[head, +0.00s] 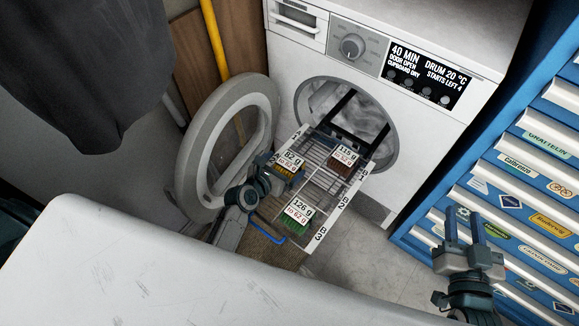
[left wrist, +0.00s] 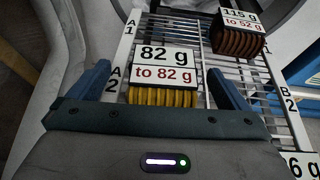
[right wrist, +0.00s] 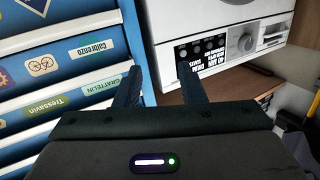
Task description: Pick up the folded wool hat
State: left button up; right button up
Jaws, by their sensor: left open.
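A yellow ribbed folded wool hat (head: 285,173) lies on a wire drying rack (head: 318,183), with a card reading 82 g to 82 g above it. It also shows in the left wrist view (left wrist: 160,97). My left gripper (left wrist: 146,70) is open, with one finger on each side of the yellow hat and its card. I cannot tell whether the fingers touch the hat. A brown folded hat (left wrist: 238,43) with a 115 g card and a green one (head: 295,226) with a 126 g card lie on the same rack. My right gripper (head: 464,218) is open and empty beside the blue drawers.
The rack juts from the open dryer (head: 401,155), whose round door (head: 187,185) stands open at left. A blue toolchest (head: 500,215) with stickers stands at right. A white surface (head: 130,270) fills the front. Dark cloth (head: 75,60) hangs upper left.

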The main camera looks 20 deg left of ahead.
aim_at(289, 163)
pick_arm(q)
jog(key=b+x, duration=0.1)
jog(key=x, duration=0.3)
jog(key=shift+w+d+b, duration=0.15)
jog(key=shift+d+b, duration=0.1)
jog(key=shift+b, duration=0.15)
jog(key=shift+w+d+f, duration=0.1)
jog(key=shift+w, duration=0.15)
pick_arm(e)
notch_tip(289, 163, up, 10)
jog(key=n+t, duration=0.1)
jog(key=t, duration=0.5)
jog(key=shift+w+d+r+t, duration=0.2)
jog(key=shift+w+t, duration=0.05)
jog(key=shift+t, duration=0.05)
pick_arm(q)
jog(key=shift+c, duration=0.5)
jog(key=c, duration=1.1)
